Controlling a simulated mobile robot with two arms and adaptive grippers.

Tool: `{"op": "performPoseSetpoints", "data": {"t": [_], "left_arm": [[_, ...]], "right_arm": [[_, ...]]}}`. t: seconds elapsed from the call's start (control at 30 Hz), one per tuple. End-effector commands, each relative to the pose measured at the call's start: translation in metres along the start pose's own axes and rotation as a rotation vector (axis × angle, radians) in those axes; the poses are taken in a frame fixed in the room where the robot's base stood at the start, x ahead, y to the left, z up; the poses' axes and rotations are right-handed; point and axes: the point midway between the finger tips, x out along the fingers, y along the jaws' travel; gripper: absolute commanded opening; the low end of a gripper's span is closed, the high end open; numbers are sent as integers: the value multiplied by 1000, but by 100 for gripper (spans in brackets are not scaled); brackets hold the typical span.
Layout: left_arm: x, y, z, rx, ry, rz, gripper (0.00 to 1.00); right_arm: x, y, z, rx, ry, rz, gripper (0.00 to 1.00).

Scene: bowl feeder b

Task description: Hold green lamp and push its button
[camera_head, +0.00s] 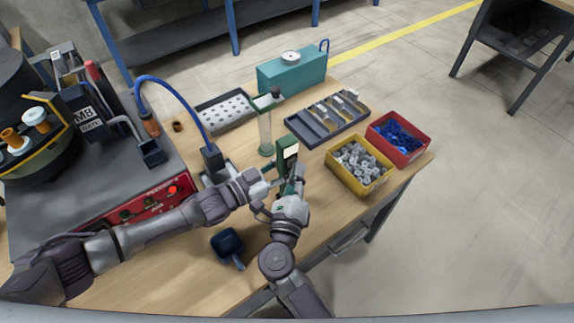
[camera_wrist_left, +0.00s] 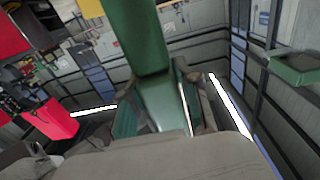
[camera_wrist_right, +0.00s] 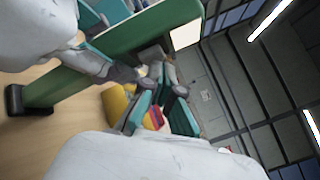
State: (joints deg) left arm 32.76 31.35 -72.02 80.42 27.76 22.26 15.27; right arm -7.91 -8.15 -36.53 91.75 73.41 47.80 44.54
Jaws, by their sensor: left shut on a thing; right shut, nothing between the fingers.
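The green lamp (camera_head: 287,148) is upright above the table's middle, with a white panel near its top. My left gripper (camera_head: 272,177) is shut on the lamp. In the left wrist view the green body (camera_wrist_left: 140,40) rises between the fingers (camera_wrist_left: 163,112). My right gripper (camera_head: 291,183) is shut and empty, close beside the lamp's lower part. In the right wrist view its fingers (camera_wrist_right: 160,105) are near the lamp's green body (camera_wrist_right: 120,45), which has a black end. I cannot tell whether they touch it. The button is not clearly visible.
Behind the lamp stand a glass column (camera_head: 265,132), a white perforated tray (camera_head: 227,110) and a grey divided rack (camera_head: 327,119). Yellow (camera_head: 359,188) and red (camera_head: 420,155) bins are right. A dark blue scoop-like thing (camera_head: 227,243) lies in front.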

Motion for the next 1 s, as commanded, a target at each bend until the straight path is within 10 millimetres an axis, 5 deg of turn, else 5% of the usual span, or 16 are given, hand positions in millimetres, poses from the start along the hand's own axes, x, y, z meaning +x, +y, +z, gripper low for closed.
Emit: {"op": "performPoseSetpoints", "data": {"t": [0.53, 1.0], "left_arm": [[0, 0, 0, -2, -1, 0, 0], [0, 0, 0, -2, -1, 0, 0]], "right_arm": [[-10, -6, -7, -1, 0, 1, 0], [-42, -29, -31, -2, 1, 2, 0]]}}
